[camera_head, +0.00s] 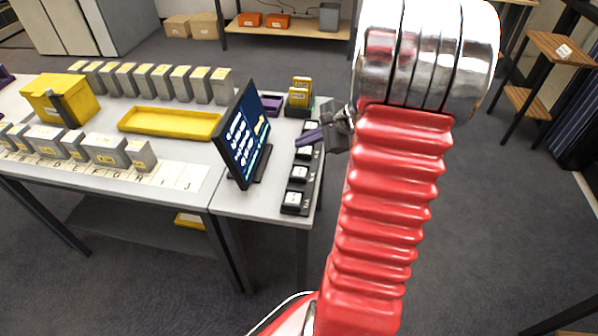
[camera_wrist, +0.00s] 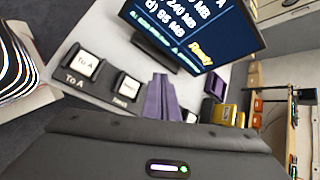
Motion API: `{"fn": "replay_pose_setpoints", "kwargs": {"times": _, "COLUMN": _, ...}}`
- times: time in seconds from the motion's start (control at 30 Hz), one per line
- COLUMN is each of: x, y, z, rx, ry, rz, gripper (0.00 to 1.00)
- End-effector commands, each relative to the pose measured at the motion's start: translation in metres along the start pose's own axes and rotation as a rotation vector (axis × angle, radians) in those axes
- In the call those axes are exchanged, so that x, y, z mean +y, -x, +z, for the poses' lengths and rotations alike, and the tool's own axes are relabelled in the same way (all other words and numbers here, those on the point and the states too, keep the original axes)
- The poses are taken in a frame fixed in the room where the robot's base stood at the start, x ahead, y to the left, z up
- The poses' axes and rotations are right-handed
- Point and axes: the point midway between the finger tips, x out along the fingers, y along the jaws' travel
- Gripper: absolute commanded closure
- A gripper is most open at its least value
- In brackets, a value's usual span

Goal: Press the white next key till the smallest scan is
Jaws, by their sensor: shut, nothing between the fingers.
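A dark key panel (camera_head: 286,209) with several white keys stands on the table beside the monitor (camera_head: 243,135). The front keys (camera_head: 292,199) and (camera_head: 299,173) are clear in the head view; labels there are too small to read. In the wrist view one white key (camera_wrist: 86,64) reads "To A". The white key (camera_wrist: 128,86) beside it has a label I cannot read surely. My gripper (camera_head: 300,141) has purple fingers, shut and empty, over the panel's rear half; they also show in the wrist view (camera_wrist: 162,92). I cannot tell whether they touch a key. The screen (camera_wrist: 190,25) shows sizes in MB and "Ready".
Yellow cases (camera_head: 299,95) and a purple block (camera_head: 270,104) stand behind the panel. A yellow tray (camera_head: 170,123), a yellow box (camera_head: 60,99) and rows of grey boxes (camera_head: 183,82) fill the left table. Floor right of the table is open.

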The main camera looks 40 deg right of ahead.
Motion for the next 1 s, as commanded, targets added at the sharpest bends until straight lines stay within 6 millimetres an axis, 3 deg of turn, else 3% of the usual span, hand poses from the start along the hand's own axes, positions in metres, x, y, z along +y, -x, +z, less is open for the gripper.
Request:
{"fn": "replay_pose_setpoints", "kwargs": {"times": 0.37, "x": 0.008, "y": -0.01, "z": -0.007, "rx": -0.001, "ry": 0.0, "rz": 0.003, "gripper": 1.0}}
{"fn": "replay_pose_setpoints", "kwargs": {"times": 1.0, "x": 0.041, "y": -0.055, "z": -0.039, "rx": -0.001, "ry": 0.0, "rz": 0.003, "gripper": 1.0}}
